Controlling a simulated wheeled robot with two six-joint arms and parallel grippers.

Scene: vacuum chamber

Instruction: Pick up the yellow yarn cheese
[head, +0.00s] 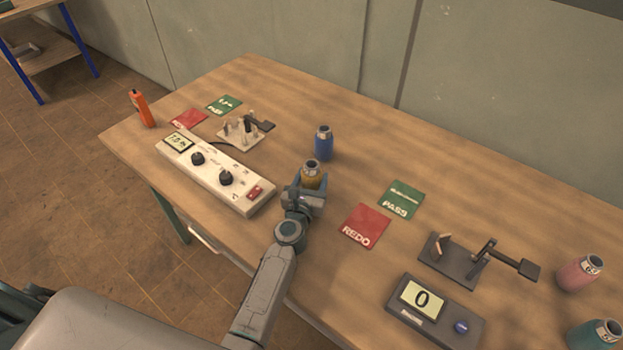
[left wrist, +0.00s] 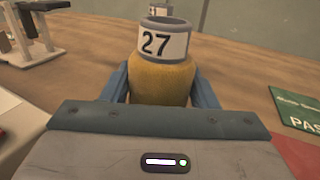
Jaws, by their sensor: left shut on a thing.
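The yellow yarn cheese (head: 311,175) is a yellow wound body with a grey-white collar on top. In the left wrist view the yellow yarn cheese (left wrist: 160,80) shows the number 27 on its collar and looks upright. My left gripper (head: 310,186) is shut on it, with one blue finger on each side. The left gripper also shows in the left wrist view (left wrist: 160,92), where its body hides the lower part of the cheese. I cannot tell whether the cheese touches the table. My right gripper is not in view.
A blue yarn cheese (head: 323,143) stands just behind. A white control box (head: 215,174) lies to the left. Red REDO (head: 366,226) and green PASS (head: 401,199) cards lie to the right. A dark clamp stand (head: 455,262), a counter box (head: 434,312) and pink (head: 578,274) and teal (head: 592,336) cheeses are farther right.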

